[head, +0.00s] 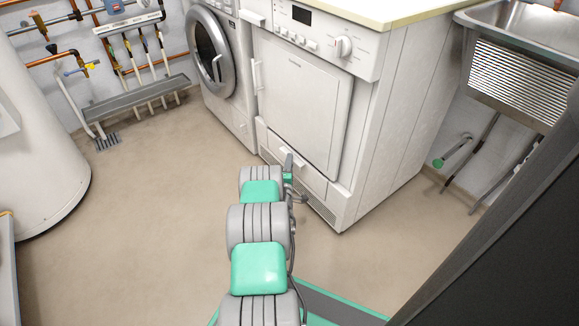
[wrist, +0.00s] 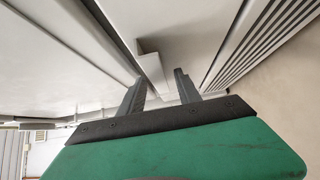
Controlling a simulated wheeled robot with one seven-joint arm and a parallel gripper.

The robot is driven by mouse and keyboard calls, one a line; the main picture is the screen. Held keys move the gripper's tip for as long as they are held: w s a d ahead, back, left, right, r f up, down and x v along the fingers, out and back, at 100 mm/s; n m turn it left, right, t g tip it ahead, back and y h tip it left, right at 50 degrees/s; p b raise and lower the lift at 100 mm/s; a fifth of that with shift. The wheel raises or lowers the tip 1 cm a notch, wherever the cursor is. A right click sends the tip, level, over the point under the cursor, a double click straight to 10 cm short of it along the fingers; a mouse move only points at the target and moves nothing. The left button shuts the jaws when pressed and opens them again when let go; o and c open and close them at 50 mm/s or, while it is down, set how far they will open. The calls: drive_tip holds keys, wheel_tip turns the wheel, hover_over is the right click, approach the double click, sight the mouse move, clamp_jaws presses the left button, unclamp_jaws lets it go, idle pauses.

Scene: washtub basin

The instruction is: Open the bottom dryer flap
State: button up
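The dryer (head: 305,95) is the white machine in the middle of the head view. Its bottom flap (head: 269,141) is a low white panel under the round-cornered door, and it looks shut. In the wrist view the flap (wrist: 195,35) fills the upper middle, with a pale ledge-like handle (wrist: 150,62) standing out from it. My gripper (wrist: 160,80) is open, its two dark fingers apart with the handle's near end between or just beyond them. I cannot tell whether they touch it. In the head view my gripper (head: 289,165) is in front of the flap, hiding part of it.
A washing machine (head: 220,65) stands to the left of the dryer and a metal sink (head: 530,30) to the right. A white tank (head: 40,150) is at far left. The floor (head: 150,230) left of my arm is clear.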

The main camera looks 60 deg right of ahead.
drive_tip(key=shift+w+d, duration=0.15)
drive_tip(key=shift+d, duration=0.2)
clamp_jaws()
drive_tip(key=shift+f, duration=0.15)
idle(1.1)
